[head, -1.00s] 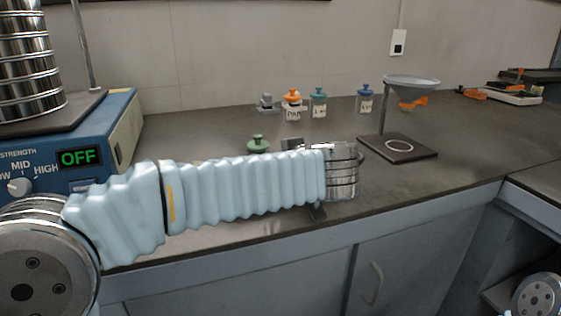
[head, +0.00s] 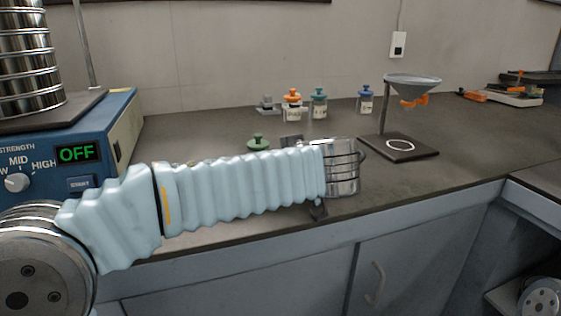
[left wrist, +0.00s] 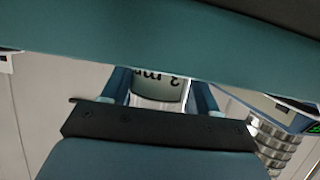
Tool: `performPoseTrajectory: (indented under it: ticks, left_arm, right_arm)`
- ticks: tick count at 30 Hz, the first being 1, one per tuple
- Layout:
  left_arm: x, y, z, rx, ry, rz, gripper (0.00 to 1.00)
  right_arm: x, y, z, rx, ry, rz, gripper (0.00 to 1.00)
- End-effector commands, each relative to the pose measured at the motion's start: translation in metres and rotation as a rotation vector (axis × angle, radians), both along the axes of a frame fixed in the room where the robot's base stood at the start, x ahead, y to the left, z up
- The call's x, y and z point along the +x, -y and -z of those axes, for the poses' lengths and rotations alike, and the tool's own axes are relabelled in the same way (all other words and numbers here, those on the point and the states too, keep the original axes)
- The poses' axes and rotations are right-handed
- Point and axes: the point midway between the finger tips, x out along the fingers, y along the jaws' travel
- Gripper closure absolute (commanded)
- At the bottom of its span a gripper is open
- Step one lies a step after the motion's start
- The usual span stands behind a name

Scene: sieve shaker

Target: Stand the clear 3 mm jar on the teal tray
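In the left wrist view, which is upside down, the clear jar (left wrist: 160,88) with a "3 mm" label sits between the two fingers of my left gripper (left wrist: 163,92). The fingers lie close against both sides of it. A teal band (left wrist: 160,40) crosses the top of that view and cuts off part of the jar; I cannot tell if it is the teal tray. In the head view a green lid (head: 258,141) shows just above my left arm's pale sleeve; what is under it is hidden. My left gripper is mostly hidden behind that arm. My right gripper is out of view.
A blue sieve shaker (head: 118,130) reading OFF stands at the left with a sieve stack (head: 28,60). Jars with orange (head: 292,95), teal (head: 319,93) and blue (head: 366,93) lids stand at the back. A funnel stand (head: 400,148) is right of them.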

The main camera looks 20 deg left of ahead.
Motion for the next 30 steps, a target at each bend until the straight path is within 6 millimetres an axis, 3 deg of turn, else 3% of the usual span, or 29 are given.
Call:
performPoseTrajectory:
  ticks: [1, 5, 14, 20, 22, 30]
  left_arm:
    - [0.000, 0.002, 0.017, 0.019, -0.035, 0.002, 0.35]
    - [0.000, 0.001, 0.018, 0.019, -0.035, 0.001, 0.15]
    - [0.000, 0.000, 0.017, 0.020, -0.037, 0.000, 0.15]
    - [0.000, 0.000, 0.000, 0.022, -0.038, -0.001, 0.15]
    - [-0.010, 0.009, 0.001, 0.020, -0.033, 0.004, 0.15]
    - [-0.061, 0.047, -0.031, 0.015, -0.023, 0.005, 0.15]
  right_arm:
    - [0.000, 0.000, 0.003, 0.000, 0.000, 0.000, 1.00]
    - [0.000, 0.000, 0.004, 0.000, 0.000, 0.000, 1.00]
    - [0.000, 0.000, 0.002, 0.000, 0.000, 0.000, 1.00]
    - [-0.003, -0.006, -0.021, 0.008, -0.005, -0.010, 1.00]
    - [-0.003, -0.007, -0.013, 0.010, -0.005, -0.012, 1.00]
    - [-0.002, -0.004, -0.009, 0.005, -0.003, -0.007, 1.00]
